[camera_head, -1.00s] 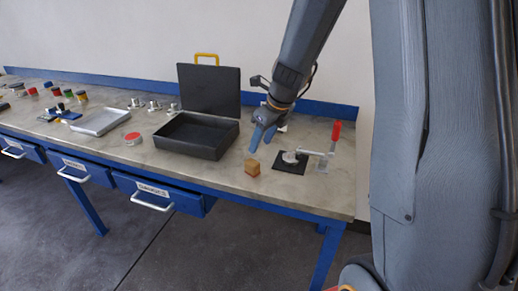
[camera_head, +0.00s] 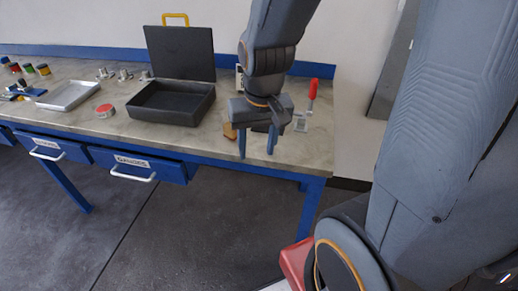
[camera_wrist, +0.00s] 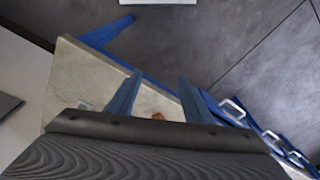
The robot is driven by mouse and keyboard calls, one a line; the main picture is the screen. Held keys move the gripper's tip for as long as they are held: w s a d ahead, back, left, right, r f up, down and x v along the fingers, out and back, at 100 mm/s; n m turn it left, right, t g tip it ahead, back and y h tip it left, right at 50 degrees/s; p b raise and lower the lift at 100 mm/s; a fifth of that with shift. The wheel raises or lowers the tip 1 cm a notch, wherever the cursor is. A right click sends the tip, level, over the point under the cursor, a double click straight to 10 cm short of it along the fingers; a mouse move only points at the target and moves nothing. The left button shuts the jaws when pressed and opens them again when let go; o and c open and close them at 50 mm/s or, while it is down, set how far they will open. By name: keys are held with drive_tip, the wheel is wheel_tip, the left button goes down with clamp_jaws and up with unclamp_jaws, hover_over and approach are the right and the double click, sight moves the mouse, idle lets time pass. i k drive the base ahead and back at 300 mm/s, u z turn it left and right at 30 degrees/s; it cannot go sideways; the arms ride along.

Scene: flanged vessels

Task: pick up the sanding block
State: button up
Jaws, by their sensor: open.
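The sanding block (camera_head: 229,131) is a small tan-brown block on the bench top near the front edge. In the head view it shows just left of my gripper (camera_head: 257,156), which partly hides it. My gripper has two blue fingers, spread apart and empty, hanging over the bench's front edge. In the wrist view the fingers of my gripper (camera_wrist: 160,90) are apart, and a small brown bit of the block (camera_wrist: 158,116) shows between them, mostly hidden by the gripper body.
An open black case (camera_head: 172,104) stands left of the block. A red-handled clamp (camera_head: 312,92) stands to the right, behind my gripper. A red-topped round tin (camera_head: 105,111) and a grey tray (camera_head: 69,95) lie further left. Drawers (camera_head: 136,165) line the bench front.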

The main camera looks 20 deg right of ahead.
sight(229, 134)
drive_tip(key=z, duration=0.05)
drive_tip(key=k, duration=0.5)
drive_tip(key=u, duration=1.15)
drive_tip(key=i, duration=1)
drive_tip(key=z, duration=1.7)
